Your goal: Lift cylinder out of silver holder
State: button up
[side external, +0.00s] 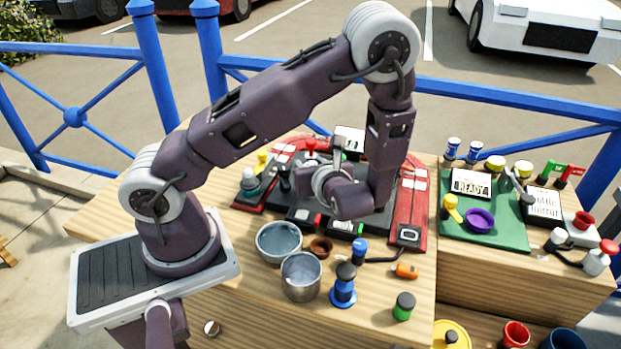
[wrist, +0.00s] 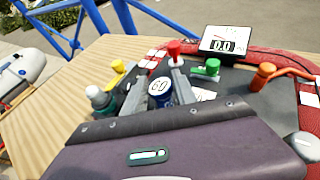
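My gripper (side external: 322,160) reaches over the dark panel in the side external view, and my own arm hides part of it. In the wrist view its two grey fingers (wrist: 158,90) are spread apart. A blue cylinder with a white top marked "60" (wrist: 160,88) shows between or just beyond the fingers; contact cannot be told. A silver cup (side external: 300,277) stands near the table's front, beside a wider grey metal bowl (side external: 279,240). No cylinder shows in either. A silver holder around the blue cylinder cannot be made out.
A red-handled lever (wrist: 174,50), a green knob (wrist: 212,67) and an orange lever (wrist: 265,72) stand around the fingers. A small display (wrist: 226,42) is behind them. A blue stand (side external: 343,290) and green-banded cylinder (side external: 403,306) stand in front of the panel.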

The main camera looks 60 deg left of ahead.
grip_shut()
